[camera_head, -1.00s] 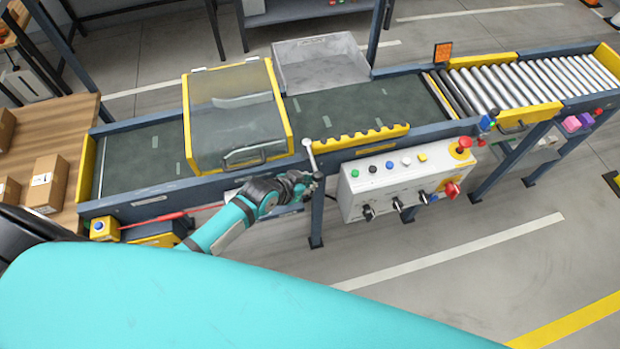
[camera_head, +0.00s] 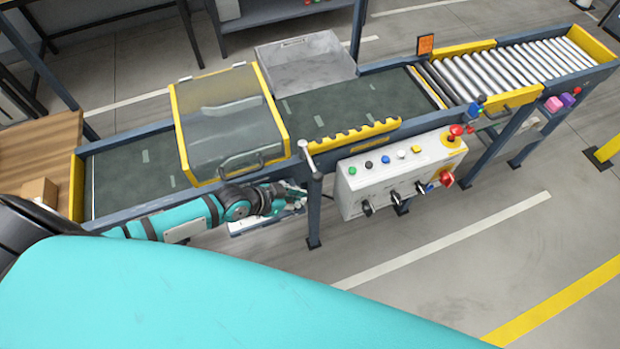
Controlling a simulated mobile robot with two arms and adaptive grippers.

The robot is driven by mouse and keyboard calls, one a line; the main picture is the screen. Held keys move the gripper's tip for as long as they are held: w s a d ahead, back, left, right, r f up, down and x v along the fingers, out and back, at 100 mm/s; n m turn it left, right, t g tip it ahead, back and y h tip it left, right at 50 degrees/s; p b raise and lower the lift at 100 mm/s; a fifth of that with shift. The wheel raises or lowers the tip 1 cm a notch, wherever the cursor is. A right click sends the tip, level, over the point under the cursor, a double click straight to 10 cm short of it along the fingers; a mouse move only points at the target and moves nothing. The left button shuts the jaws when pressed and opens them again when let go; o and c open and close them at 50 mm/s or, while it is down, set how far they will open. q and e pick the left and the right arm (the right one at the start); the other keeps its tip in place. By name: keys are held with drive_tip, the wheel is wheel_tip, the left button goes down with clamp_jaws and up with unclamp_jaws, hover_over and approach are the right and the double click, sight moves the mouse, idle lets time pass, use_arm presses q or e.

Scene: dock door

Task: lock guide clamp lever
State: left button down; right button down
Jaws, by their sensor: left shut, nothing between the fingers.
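The guide clamp lever (camera_head: 308,158) is a thin silver handle with a round end, on the front rail of the conveyor just left of the yellow scalloped guide (camera_head: 350,137). It stands up from its pivot, leaning slightly left. My left gripper (camera_head: 299,194) is shut and empty, just below and left of the lever's lower end, in front of the rail. It appears apart from the lever, though the small gap is hard to judge. The fingertips are small and dark against the rail leg. My right gripper is not in view.
The white control box (camera_head: 395,172) with buttons and knobs hangs to the right of the lever. A yellow-framed clear hood (camera_head: 228,120) covers the belt on the left. Rollers (camera_head: 510,72) continue to the right. A blue leg (camera_head: 314,215) stands beside the gripper. Floor in front is clear.

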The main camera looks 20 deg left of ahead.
use_arm(q)
drive_tip(key=shift+s+a, duration=0.2)
drive_tip(key=shift+a, duration=0.1)
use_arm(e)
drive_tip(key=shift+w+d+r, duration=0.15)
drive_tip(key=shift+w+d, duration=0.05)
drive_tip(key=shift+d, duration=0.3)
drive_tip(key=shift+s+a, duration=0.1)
